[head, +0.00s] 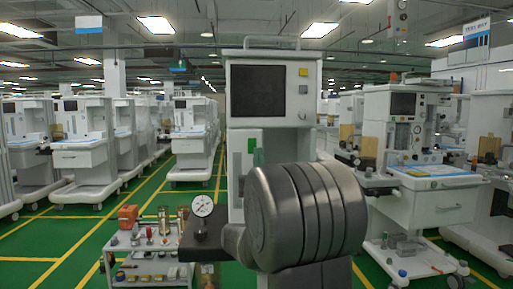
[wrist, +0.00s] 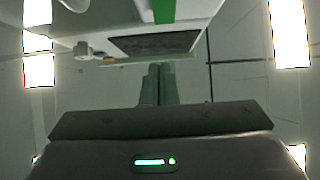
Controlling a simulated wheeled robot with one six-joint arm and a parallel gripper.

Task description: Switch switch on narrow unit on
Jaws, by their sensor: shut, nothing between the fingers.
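The narrow unit (head: 234,82) stands upright straight ahead in the head view, a tall white cabinet with a dark screen (head: 258,91). To the right of the screen are a yellow square part (head: 303,72) and small round parts below it. A green strip (head: 251,145) sits on its front below the screen. I cannot tell which part is the switch, or its state. In the wrist view the screen (wrist: 155,43), a small yellow part (wrist: 109,59) and a green strip (wrist: 164,10) show beyond my gripper (wrist: 159,66). Its fingers are together and empty, apart from the screen. My arm hides the unit's lower front.
A wider anaesthesia cart (head: 425,207) stands to the right. More carts line the back left. Green floor (head: 60,250) with yellow lines is open at the left.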

